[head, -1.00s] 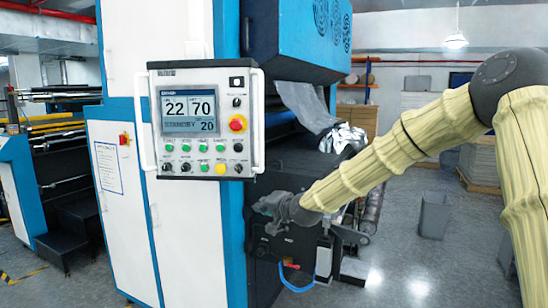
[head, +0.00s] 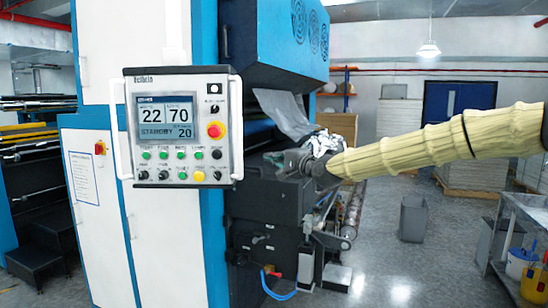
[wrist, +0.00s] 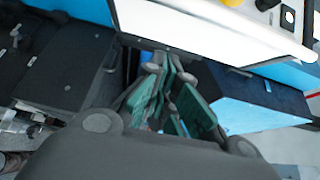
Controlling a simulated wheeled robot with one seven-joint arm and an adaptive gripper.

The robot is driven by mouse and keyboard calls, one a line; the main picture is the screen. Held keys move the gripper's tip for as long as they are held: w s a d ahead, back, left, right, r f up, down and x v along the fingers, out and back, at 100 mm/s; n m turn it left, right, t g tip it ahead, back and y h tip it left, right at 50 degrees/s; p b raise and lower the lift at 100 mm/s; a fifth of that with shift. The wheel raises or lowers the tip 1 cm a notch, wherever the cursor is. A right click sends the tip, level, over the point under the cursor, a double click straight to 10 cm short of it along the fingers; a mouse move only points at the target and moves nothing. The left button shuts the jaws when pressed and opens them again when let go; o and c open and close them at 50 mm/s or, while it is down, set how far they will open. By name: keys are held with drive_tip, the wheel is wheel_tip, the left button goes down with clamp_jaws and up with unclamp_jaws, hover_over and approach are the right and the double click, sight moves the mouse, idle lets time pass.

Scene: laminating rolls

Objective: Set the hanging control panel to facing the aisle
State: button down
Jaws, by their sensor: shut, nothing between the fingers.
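The hanging control panel (head: 178,128) is a light grey box with a screen, several coloured buttons, a red emergency stop and white handles on both sides. It hangs in front of the white and blue machine, its face toward the head camera. My gripper (head: 290,163) is right of the panel's right handle (head: 237,128), seemingly apart from it. In the wrist view the fingers (wrist: 166,95) with green pads are closed together and empty. The panel's lower edge (wrist: 200,28) fills the top of that view, just beyond the fingertips. The fingertips are small in the head view.
The machine (head: 150,245) stands close behind the panel, with dark rollers and a black unit (head: 265,215) below my gripper. A grey bin (head: 413,218) and a metal cart (head: 525,215) stand at right. The floor between them is clear.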

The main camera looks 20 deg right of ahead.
drive_tip(key=w+a+p, duration=0.5)
drive_tip(key=shift+a, duration=0.3)
idle(0.5)
